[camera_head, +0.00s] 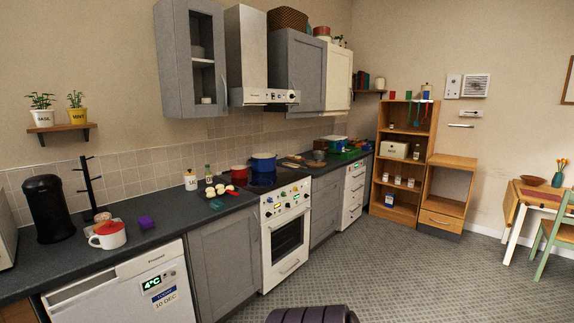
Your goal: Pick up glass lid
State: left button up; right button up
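I cannot make out a glass lid for certain in the head view. A blue pot (263,163) and a red pot (239,172) stand on the black hob of the white cooker (286,225); whether either bears a lid is too small to tell. Small items, also too small to identify, lie on the far counter beyond the cooker. Neither of my grippers is in view.
Wooden shelves (404,150) stand at the back. The grey floor (400,270) ahead is open.

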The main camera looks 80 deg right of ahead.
aim_at(314, 163)
jog(key=z, duration=2.45)
